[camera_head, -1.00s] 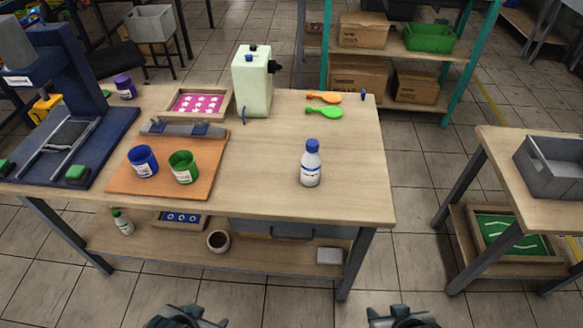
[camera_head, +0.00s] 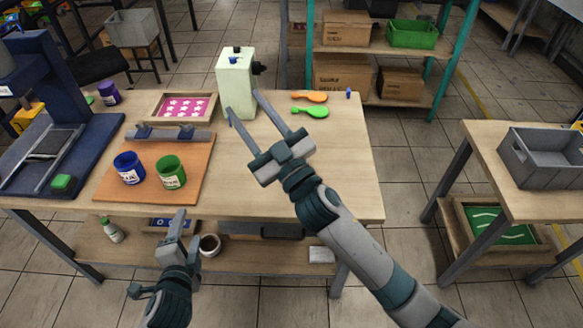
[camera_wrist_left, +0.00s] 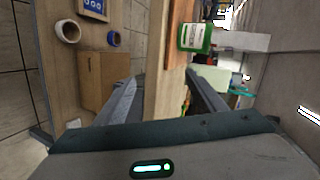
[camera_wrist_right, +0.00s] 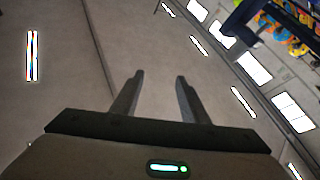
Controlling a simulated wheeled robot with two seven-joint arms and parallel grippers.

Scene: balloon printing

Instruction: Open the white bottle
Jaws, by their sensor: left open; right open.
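The white bottle with the blue cap does not show in any view now. My right gripper and wrist cover the part of the table where it stood. My right gripper (camera_head: 244,102) is open and empty, raised above the table, its fingers pointing to the upper left across the pale green dispenser. The right wrist view shows its two spread fingers (camera_wrist_right: 160,76) with nothing between them. My left gripper (camera_head: 187,222) is low at the table's front edge, below the orange board. In the left wrist view its fingers (camera_wrist_left: 160,78) are apart and empty.
The orange board (camera_head: 195,190) holds a blue jar (camera_head: 129,169) and a green jar (camera_head: 171,173). A pale green dispenser (camera_head: 235,85), pink-printed tray (camera_head: 155,116), orange balloon (camera_head: 309,97) and green balloon (camera_head: 310,112) are behind. The right table part (camera_head: 352,165) is clear.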

